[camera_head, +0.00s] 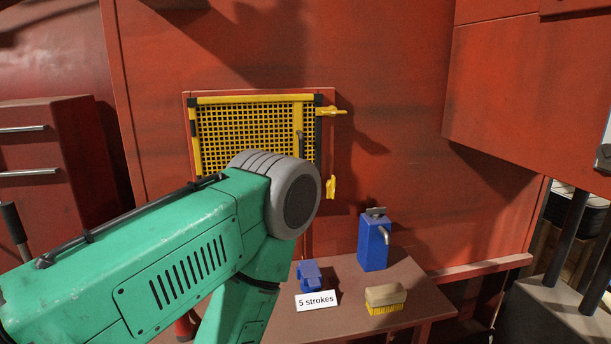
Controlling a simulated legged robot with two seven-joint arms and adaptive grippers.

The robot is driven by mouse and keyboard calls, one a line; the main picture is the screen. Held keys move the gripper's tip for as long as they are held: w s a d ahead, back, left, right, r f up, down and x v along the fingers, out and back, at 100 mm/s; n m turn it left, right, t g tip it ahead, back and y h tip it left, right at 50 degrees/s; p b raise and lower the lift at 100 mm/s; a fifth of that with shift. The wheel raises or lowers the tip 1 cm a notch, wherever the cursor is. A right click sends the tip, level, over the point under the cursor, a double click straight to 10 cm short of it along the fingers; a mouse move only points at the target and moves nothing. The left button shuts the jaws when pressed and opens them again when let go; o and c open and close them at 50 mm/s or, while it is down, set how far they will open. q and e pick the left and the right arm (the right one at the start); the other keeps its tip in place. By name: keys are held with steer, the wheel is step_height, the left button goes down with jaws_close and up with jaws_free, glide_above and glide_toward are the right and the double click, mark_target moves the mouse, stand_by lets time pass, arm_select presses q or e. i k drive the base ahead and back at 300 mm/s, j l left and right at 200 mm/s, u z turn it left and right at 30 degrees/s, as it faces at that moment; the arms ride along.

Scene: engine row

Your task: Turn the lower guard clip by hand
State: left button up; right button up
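The yellow mesh guard (250,99) is mounted on the red wall panel, with a dark handle (299,142) near its right side. The upper guard clip (332,111) is yellow and points sideways to the right from the guard's right edge. The lower guard clip (331,187) is yellow and stands roughly upright, just right of the grey joint of my green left arm. That arm covers the guard's lower part. Neither my left nor my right gripper shows.
A brown table (412,279) below the guard holds a blue dispenser with a spout (374,244), a blue block-like object (309,274), a "5 strokes" card (317,300) and a yellow-bristled brush (385,299). Red cabinets stand left (50,150) and upper right (535,100).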

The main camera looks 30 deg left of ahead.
mark_target(331, 185)
steer(key=u, duration=0.85)
